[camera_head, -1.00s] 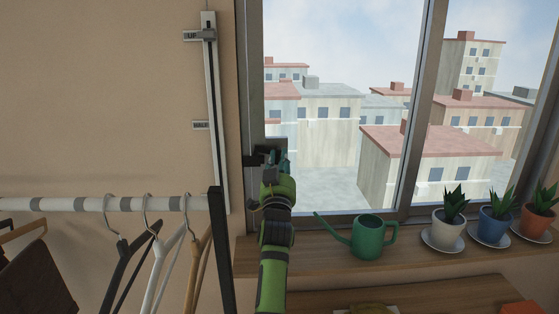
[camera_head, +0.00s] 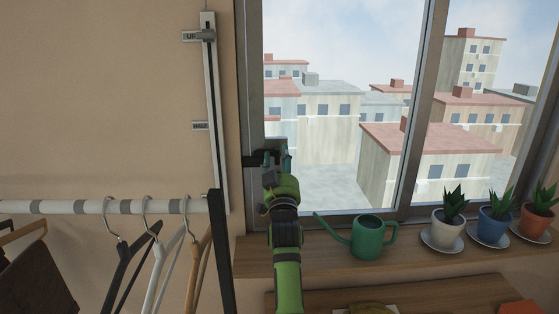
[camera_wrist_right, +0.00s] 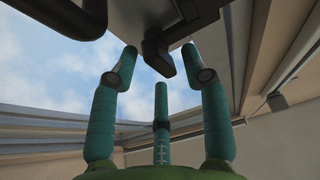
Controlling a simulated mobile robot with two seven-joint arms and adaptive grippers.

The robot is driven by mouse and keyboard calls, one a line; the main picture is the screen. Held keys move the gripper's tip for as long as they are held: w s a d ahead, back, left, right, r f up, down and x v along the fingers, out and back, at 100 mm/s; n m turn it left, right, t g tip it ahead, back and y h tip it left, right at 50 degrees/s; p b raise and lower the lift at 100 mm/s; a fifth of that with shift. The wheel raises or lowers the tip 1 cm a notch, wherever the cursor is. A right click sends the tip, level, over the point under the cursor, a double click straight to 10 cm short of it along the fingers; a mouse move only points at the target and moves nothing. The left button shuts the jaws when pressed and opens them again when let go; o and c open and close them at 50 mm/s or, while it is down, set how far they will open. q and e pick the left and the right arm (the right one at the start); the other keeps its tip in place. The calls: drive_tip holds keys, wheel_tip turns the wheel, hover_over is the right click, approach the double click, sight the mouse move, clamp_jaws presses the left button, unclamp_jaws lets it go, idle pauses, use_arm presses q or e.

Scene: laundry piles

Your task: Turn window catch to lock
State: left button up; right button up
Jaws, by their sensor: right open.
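The window catch (camera_head: 256,160) is a dark lever on the lower left part of the grey window frame (camera_head: 255,95). A grey plate sits by it. My right gripper (camera_head: 278,162) is raised in front of the window, with its teal fingertips close beside the catch. In the right wrist view the dark catch (camera_wrist_right: 160,52) hangs above and between the spread fingertips of my open gripper (camera_wrist_right: 160,66). I cannot tell whether any finger touches it. The fingers partly hide the catch in the head view. My left gripper is not in view.
A green watering can (camera_head: 367,237) stands on the wooden sill (camera_head: 410,248), with several potted plants to its right. A clothes rail (camera_head: 85,206) with hangers and a dark post (camera_head: 221,250) are at left. A slotted vertical track (camera_head: 211,110) is on the wall.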

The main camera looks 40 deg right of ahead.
drive_tip(key=v, duration=0.7)
drive_tip(key=shift+s+a+f, duration=0.15)
drive_tip(key=shift+s+a, duration=0.05)
idle(0.3)
